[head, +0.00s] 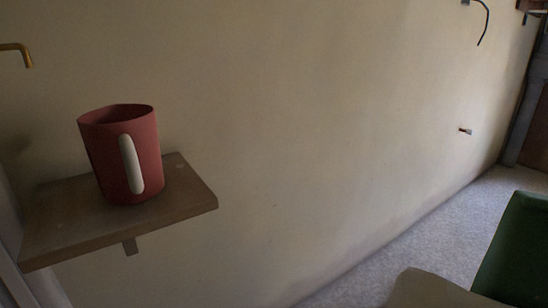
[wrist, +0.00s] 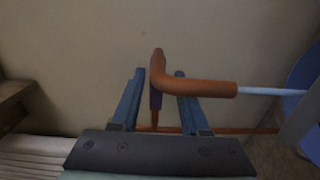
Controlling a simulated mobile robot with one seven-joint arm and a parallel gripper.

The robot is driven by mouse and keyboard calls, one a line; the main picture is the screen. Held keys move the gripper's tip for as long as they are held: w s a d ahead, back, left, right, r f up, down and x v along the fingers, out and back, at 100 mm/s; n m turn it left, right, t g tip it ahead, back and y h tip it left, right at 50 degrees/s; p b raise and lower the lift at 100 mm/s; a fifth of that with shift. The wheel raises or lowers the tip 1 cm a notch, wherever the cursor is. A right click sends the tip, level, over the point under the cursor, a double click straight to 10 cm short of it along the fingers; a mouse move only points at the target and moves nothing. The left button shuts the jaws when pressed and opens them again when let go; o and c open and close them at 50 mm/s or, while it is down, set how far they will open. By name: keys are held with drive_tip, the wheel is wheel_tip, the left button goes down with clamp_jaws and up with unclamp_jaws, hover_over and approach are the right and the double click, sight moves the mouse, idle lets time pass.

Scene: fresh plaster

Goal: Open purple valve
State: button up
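In the wrist view, my gripper (wrist: 160,73) has its two blue fingers spread apart, with a gap between them. A narrow purple piece (wrist: 156,99), which looks like the purple valve, lies between the fingers, below a copper-coloured pipe elbow (wrist: 195,87). The pipe partly covers the purple piece and passes across the right fingertip. I cannot tell whether either finger touches the purple piece. Neither the purple piece nor my gripper shows in the head view.
A pale rod runs from the elbow to a blue round thing (wrist: 304,92). In the head view, a red mug (head: 104,160) stands on a wooden wall shelf (head: 70,232). A green thing (head: 518,250) is at lower right. Grey floor (head: 440,232) lies clear along the wall.

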drive_tip(key=p+v, duration=0.6)
drive_tip(key=v, duration=0.6)
idle(0.4)
drive_tip(key=shift+r, duration=0.1)
